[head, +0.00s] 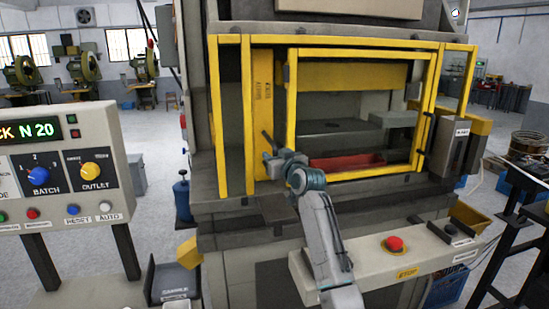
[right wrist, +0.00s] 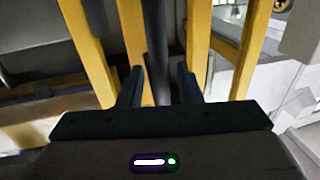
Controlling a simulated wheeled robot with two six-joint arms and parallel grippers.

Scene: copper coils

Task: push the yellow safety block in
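The yellow safety block (head: 263,88) is a tall upright bar with dark lettering at the left of the press opening. A dark rod (head: 267,140) slants at its lower part. My right gripper (head: 270,157) is at the block's lower front, low beside the door frame's left post. In the right wrist view its two dark fingers (right wrist: 160,78) stand apart, with a dark upright bar (right wrist: 157,40) between them. Narrow gaps seem to show beside the bar; I cannot tell how deep it lies. My left gripper is not in view.
The yellow door frame (head: 290,100) surrounds the opening, with a red tray (head: 346,162) inside. A control panel (head: 60,165) stands at the left. A pale console with a red stop button (head: 394,243) is at the lower right, near my right arm.

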